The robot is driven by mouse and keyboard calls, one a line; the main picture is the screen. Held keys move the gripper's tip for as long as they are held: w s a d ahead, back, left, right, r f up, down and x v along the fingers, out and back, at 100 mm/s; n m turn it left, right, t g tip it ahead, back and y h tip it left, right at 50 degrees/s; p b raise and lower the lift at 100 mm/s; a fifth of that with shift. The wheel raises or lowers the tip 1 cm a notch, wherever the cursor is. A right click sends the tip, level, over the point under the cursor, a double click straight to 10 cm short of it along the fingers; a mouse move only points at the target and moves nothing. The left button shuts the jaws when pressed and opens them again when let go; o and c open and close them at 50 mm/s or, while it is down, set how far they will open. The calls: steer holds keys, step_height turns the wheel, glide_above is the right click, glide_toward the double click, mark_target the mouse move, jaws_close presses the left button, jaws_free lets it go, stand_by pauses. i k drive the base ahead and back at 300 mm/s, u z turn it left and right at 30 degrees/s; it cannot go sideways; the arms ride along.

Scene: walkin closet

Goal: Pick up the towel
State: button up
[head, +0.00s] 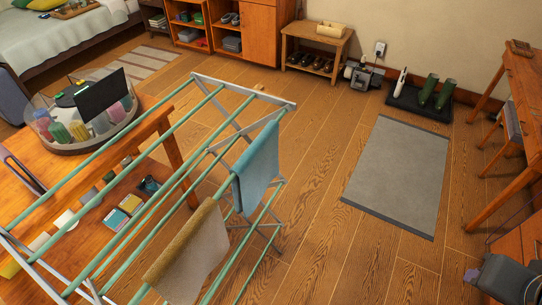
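A light blue towel (257,167) hangs folded over a green rail at the right end of a drying rack (243,90). A tan-brown cloth (190,255), perhaps a second towel, hangs over a rail nearer the bottom of the head view. The rack has green rails and pale grey end frames and stands on the wooden floor. Both cloths hang free, and nothing is touching them but the rack. I cannot make out my gripper in the head view.
An orange wooden table (150,124) with a round tray stands left of the rack, partly behind its rails. A grey rug (400,175) lies on open floor to the right. A shoe bench (317,48) and a boot tray (418,104) line the back wall. A desk (516,95) stands right.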

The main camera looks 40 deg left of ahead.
mark_target(257, 166)
steer(key=i, duration=0.6)
steer(key=u, duration=3.4)
steer(key=i, duration=0.4)
steer(key=z, duration=0.15)
